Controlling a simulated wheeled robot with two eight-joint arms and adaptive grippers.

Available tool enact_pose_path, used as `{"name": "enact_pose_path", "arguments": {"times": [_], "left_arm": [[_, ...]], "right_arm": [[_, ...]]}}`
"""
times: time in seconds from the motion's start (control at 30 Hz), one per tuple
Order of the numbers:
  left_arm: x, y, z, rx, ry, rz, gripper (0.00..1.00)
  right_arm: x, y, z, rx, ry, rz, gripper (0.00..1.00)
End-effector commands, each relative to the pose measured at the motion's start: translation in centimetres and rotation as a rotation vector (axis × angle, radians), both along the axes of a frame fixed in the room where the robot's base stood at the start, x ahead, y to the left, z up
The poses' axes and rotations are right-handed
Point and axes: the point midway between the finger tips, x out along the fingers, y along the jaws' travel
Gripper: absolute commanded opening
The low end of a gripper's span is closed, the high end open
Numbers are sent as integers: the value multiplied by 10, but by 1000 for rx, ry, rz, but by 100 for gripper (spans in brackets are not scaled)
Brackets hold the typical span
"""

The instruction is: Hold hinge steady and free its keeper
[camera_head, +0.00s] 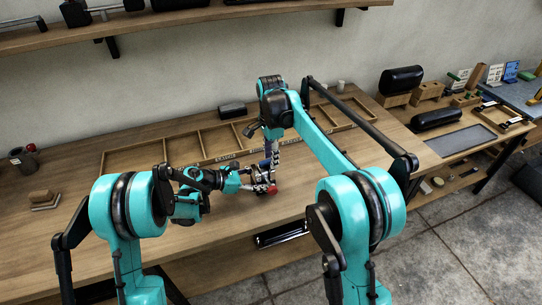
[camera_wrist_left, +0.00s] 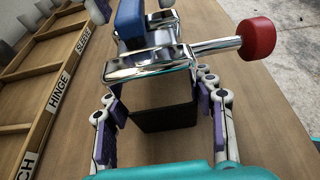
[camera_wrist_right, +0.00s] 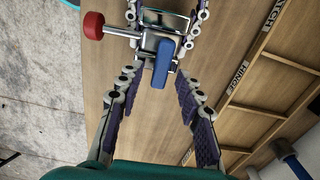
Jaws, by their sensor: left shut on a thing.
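The hinge (camera_wrist_left: 150,68) is a chrome bracket with a black plate (camera_wrist_left: 165,117) below it. A chrome pin with a red knob (camera_wrist_left: 256,38) sticks out of its side, and a blue tab (camera_wrist_right: 163,62) sits on it. I cannot tell which part is the keeper. My left gripper (camera_head: 254,181) is shut on the hinge, with purple-padded fingers on both sides of it. My right gripper (camera_head: 272,158) points down from above. In the right wrist view its fingers are spread on both sides of the hinge, with visible gaps beside the blue tab.
A shallow wooden tray (camera_head: 133,157) with labelled compartments lies behind the grippers. The bench front edge is close to the grippers.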

Motion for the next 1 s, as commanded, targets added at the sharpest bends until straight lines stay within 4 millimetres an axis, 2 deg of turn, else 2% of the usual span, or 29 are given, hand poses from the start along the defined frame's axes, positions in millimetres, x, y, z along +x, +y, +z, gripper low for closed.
{"name": "enact_pose_path", "arguments": {"times": [0.1,0.23,0.67,1.0], "left_arm": [[0,0,0,0,0,0,2],[0,0,0,0,0,0,2],[0,0,0,0,0,0,2],[0,0,0,0,0,0,2]], "right_arm": [[0,0,0,0,0,0,34],[0,0,0,0,0,0,0],[1,1,0,0,0,39,0],[8,4,0,0,0,261,0]]}}
